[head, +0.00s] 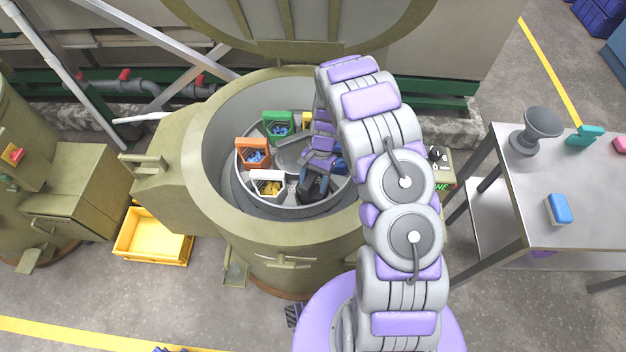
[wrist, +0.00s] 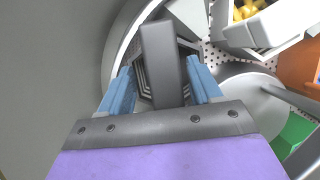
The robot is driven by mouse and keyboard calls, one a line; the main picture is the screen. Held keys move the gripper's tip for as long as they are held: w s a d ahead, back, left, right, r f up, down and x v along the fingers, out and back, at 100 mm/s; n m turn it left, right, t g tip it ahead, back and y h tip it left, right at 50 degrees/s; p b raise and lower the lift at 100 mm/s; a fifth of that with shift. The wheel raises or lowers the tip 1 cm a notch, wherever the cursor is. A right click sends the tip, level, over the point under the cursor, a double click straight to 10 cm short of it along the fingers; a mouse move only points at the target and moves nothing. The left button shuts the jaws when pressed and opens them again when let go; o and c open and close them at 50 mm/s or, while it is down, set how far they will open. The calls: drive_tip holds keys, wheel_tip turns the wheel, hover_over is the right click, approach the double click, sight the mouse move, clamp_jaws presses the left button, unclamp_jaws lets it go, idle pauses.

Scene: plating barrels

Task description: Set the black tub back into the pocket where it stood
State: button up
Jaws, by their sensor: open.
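The black tub (head: 313,187) is in the round basket (head: 290,211) inside the open barrel, at the near side. It also shows in the wrist view (wrist: 163,65), where its dark bar-like handle stands between my two blue fingers. My gripper (head: 318,170) reaches down over the tub. In the wrist view my gripper (wrist: 162,82) is open, with a finger on each side of the tub's handle. Gaps show between the fingers and the handle. The tub's base is hidden, so I cannot tell how fully it sits in a pocket.
A white tub (head: 267,186), an orange tub (head: 254,153) and a green tub (head: 279,124) with small parts stand around the basket. The barrel's rim (head: 203,190) surrounds it. A metal table (head: 590,215) stands right; a yellow crate (head: 153,236) lies left on the floor.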

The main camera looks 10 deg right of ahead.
drive_tip(key=shift+w+r, duration=0.25)
drive_tip(key=shift+r, duration=0.3)
drive_tip(key=p+v, duration=0.3)
drive_tip(key=v, duration=1.3)
drive_tip(key=shift+p, duration=0.3)
drive_tip(key=shift+r, duration=0.1)
